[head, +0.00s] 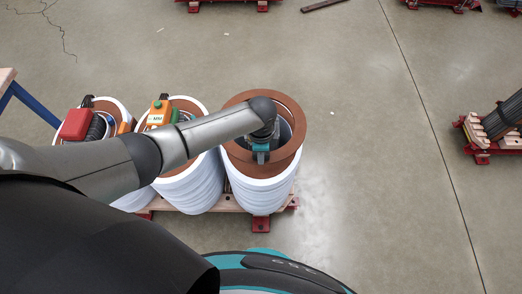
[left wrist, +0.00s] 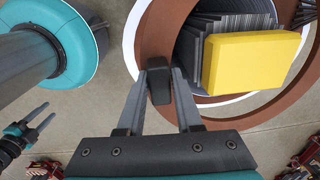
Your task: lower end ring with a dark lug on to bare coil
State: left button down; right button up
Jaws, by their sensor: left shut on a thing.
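The brown end ring (head: 293,112) is over the white coil (head: 258,190) at the right end of the row. In the left wrist view the ring (left wrist: 265,112) surrounds a dark laminated core with a yellow block on it. My left gripper (head: 261,156) is at the near inner side of the ring. In the left wrist view its fingers are shut on the dark lug (left wrist: 158,86). White coil shows past the ring's edges there; I cannot tell whether ring and coil touch. My right gripper (left wrist: 42,118) is empty and its fingers look apart.
Two more white coils stand to the left, one with a red block (head: 76,124), one with an orange and green block (head: 160,113). All stand on a wooden pallet with red feet (head: 261,225). A dark core on a stand (head: 500,122) is far right. Floor between is clear.

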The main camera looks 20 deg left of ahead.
pick_arm(q)
jog(key=shift+f+b, duration=0.7)
jog(key=shift+f, duration=0.35)
jog(key=shift+p, duration=0.3)
jog(key=shift+f, duration=0.15)
dwell(0.7)
jog(key=shift+f+b, duration=1.7)
jog(key=shift+f, duration=0.3)
jog(key=c, duration=0.5)
grip_release()
